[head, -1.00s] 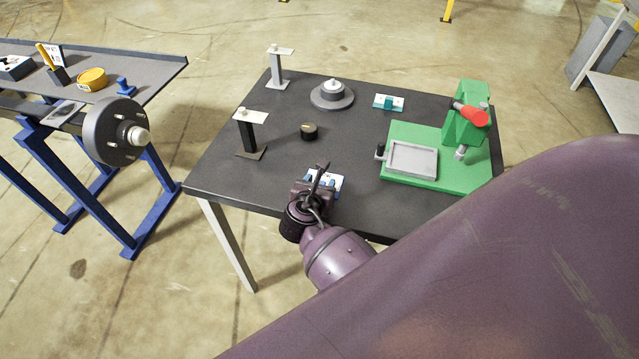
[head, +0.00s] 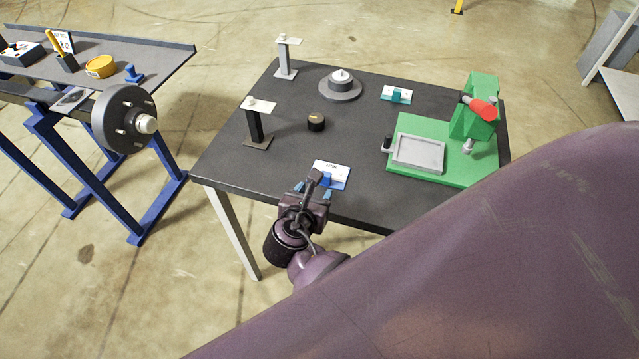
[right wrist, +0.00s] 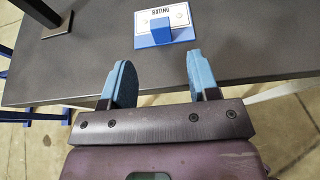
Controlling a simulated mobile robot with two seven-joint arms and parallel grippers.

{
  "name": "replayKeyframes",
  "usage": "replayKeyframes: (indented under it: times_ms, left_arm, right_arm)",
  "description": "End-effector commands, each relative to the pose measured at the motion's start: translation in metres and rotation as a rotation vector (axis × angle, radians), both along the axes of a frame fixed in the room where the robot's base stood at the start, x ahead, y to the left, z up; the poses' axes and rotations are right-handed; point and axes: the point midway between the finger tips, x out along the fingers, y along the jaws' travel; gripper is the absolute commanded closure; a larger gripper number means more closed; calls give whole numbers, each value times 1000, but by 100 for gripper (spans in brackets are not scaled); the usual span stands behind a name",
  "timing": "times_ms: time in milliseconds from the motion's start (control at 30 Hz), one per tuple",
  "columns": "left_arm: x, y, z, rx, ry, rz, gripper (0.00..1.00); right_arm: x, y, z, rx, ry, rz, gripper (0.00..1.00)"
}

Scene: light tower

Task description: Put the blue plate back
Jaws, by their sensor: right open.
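The blue plate (head: 331,174) lies on the dark table near its front edge. It has a white face marked "RATING" and a blue knob; it also shows in the right wrist view (right wrist: 165,26). My right gripper (head: 313,189) is open and empty, at the front edge of the table on the near side of the plate. In the right wrist view its two blue fingers (right wrist: 157,62) are apart, with the plate beyond their tips and not between them. My left gripper is not in view.
The table (head: 225,155) also holds a green fixture (head: 440,175) with a red handle, a teal plate (head: 397,95), a grey round piece (head: 340,88), a black knob (head: 316,122) and two posts (head: 257,125). A blue-legged bench (head: 150,75) with a dark disc stands left.

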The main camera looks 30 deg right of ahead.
Motion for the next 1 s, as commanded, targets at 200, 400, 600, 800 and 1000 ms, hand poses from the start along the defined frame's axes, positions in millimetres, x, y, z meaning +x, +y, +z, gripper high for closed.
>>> replayKeyframes:
  times_ms: [200, 400, 600, 800, 1000]
  left_arm:
    - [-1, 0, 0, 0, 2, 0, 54]
    - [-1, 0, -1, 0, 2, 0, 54]
    - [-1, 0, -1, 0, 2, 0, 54]
    - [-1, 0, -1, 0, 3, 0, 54]
    - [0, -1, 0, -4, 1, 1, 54]
  right_arm:
    - [-11, 12, 7, 1, -1, 0, 45]
    - [-12, 13, 8, 0, 0, -1, 45]
    - [-11, 13, 8, 0, 0, 0, 45]
    - [-11, 13, 8, 0, 0, 0, 45]
    - [-11, 13, 7, 0, 0, 0, 45]
